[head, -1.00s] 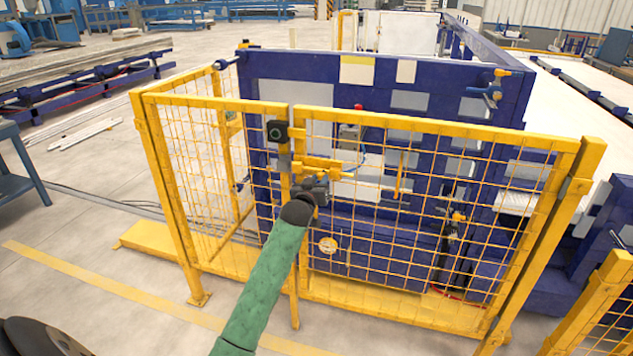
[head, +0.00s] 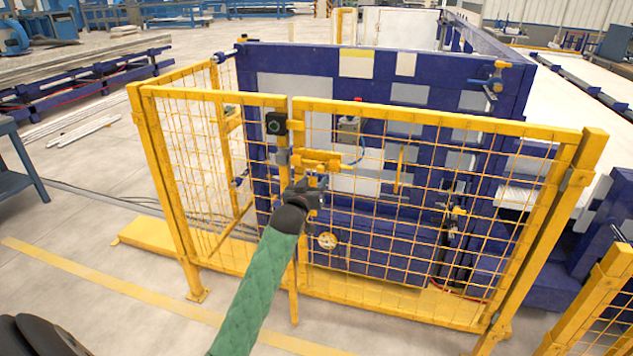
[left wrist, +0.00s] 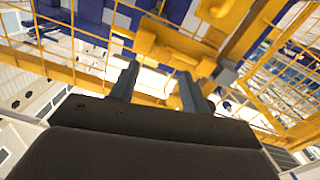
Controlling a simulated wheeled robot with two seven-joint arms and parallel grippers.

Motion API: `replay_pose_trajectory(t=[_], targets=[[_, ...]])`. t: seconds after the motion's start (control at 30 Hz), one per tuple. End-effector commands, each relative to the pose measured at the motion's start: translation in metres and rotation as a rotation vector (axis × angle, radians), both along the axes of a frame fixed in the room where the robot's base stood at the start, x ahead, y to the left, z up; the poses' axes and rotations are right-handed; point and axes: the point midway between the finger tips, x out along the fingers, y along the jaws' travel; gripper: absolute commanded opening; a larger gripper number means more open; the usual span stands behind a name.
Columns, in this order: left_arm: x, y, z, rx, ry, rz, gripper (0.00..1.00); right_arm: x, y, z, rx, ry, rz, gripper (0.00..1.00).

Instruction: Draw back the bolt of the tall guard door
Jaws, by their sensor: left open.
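The tall guard door (head: 440,122) is a yellow frame with wire mesh, standing closed beside a narrower fixed mesh panel. Its yellow bolt (head: 318,163) lies across the door's left edge near the top. The bolt also shows in the left wrist view (left wrist: 172,52), just beyond the fingers. My left gripper (head: 318,182) is just below the bolt, in front of the mesh. My right gripper is not in view.
A black round-faced box (head: 276,123) sits on the post left of the bolt. A large blue machine (head: 300,70) stands behind the fence. Another yellow guard (head: 610,310) is at the lower right. Open floor lies in front.

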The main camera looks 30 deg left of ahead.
Motion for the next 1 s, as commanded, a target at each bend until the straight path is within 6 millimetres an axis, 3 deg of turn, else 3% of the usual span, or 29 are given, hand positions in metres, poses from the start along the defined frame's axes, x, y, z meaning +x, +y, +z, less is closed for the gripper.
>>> replay_pose_trajectory(t=[0.3, 0.87, 1.0], targets=[[-0.018, -0.004, 0.0, 0.0, 0.0, 0.0, 0.47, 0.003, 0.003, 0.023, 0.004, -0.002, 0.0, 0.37], [-0.018, -0.004, 0.0, 0.012, 0.002, 0.0, 0.47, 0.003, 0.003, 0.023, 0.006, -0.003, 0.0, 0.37], [-0.019, -0.002, -0.014, 0.058, 0.085, 0.011, 0.47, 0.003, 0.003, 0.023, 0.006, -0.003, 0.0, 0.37]])
